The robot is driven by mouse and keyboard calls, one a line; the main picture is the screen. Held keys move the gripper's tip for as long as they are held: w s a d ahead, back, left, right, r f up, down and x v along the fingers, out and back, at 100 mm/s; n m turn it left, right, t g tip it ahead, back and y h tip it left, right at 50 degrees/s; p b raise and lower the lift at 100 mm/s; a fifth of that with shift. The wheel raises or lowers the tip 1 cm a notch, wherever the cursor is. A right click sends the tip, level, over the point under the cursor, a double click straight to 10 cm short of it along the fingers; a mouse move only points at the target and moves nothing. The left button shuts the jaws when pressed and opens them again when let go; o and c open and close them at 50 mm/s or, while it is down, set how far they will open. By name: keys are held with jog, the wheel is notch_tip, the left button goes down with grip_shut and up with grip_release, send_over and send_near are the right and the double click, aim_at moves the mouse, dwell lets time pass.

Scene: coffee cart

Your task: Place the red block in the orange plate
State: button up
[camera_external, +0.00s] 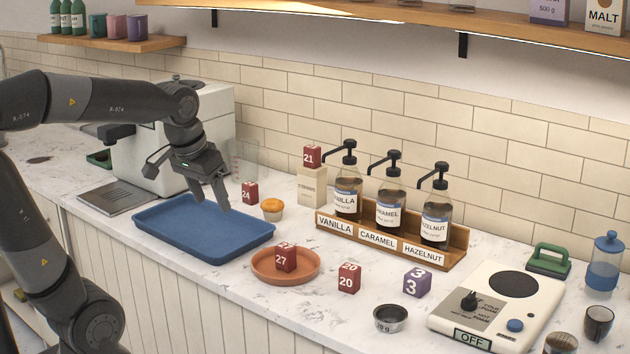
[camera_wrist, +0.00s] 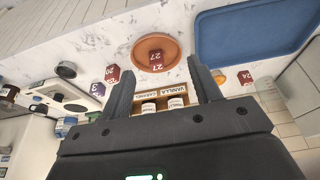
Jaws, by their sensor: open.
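The orange plate (camera_external: 258,268) sits on the counter near its front edge, and its rim shows in the wrist view (camera_wrist: 174,44). A red block marked 27 (camera_external: 286,258) rests in it; it also shows in the wrist view (camera_wrist: 156,58). Other red blocks are 20 (camera_external: 348,278), right of the plate, 24 (camera_external: 249,192), behind the blue tray, and 21 (camera_external: 312,157), on top of a beige box. My gripper (camera_external: 211,204) is open and empty, above the blue tray's back part. In the wrist view its fingers (camera_wrist: 160,70) are apart with nothing held between them.
The blue tray (camera_external: 180,235) is empty, left of the plate. A muffin (camera_external: 272,209) and the syrup rack (camera_external: 450,252) stand behind. A purple block (camera_external: 416,283), a metal cup (camera_external: 390,319) and a hot plate (camera_external: 535,310) are to the right. A coffee machine (camera_external: 150,150) stands back left.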

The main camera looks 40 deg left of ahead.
jog(key=s+a+f+t, duration=0.1)
jog(key=s, duration=0.6)
jog(key=shift+s+f+t, duration=0.2)
jog(key=shift+s+t, duration=0.1)
jog(key=shift+t, duration=0.1)
